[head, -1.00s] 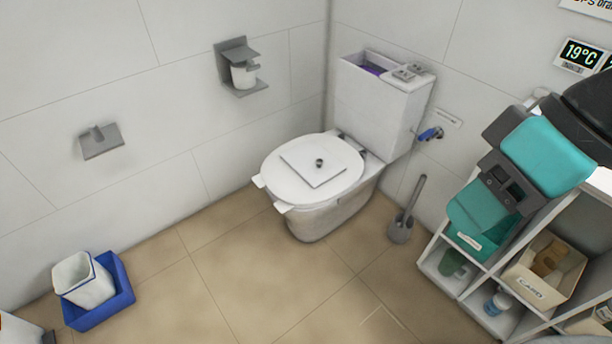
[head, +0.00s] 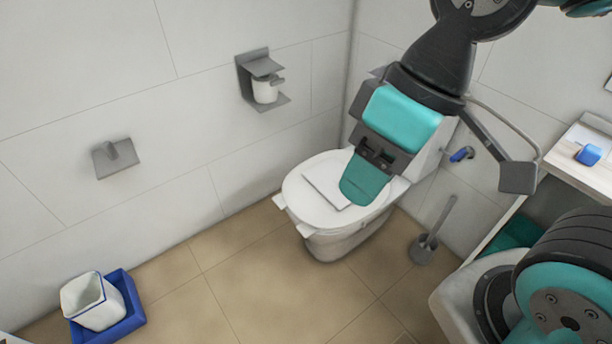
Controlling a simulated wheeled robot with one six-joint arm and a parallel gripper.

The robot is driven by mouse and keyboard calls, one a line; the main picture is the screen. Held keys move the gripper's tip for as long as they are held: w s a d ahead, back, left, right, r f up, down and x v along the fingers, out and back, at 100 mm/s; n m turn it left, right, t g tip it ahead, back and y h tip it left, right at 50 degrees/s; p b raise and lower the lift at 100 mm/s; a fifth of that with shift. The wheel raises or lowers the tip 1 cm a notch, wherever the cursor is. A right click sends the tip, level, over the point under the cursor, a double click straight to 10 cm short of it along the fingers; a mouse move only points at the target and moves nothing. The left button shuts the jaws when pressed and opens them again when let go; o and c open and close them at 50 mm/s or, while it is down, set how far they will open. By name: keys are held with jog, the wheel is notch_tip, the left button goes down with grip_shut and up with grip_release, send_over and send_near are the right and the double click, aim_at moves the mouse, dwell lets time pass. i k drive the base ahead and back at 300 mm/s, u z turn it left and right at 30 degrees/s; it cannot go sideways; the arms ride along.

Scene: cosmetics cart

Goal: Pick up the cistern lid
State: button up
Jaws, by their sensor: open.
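The cistern lid (head: 318,183) is a thin white square plate lying flat on the closed toilet seat (head: 302,205). Its left part shows; its right part and its knob are hidden behind my gripper. My gripper (head: 362,186) hangs over the right side of the lid, with a teal finger pointing down. It is open, and nothing shows held in it. I cannot tell how far above the lid it is. The cistern (head: 428,160) stands behind my gripper and is mostly hidden by my arm.
A toilet brush (head: 432,232) stands on the floor right of the toilet. A paper holder (head: 262,80) and a grey wall fitting (head: 116,158) stick out from the left wall. A blue tray (head: 130,308) holds a white bin (head: 92,300). A shelf (head: 565,170) is at the right. Floor between is clear.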

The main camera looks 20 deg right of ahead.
aim_at(325, 177)
jog(key=u, duration=0.05)
jog(key=i, duration=0.7)
jog(key=z, duration=0.55)
jog(key=i, duration=0.6)
jog(key=z, duration=0.6)
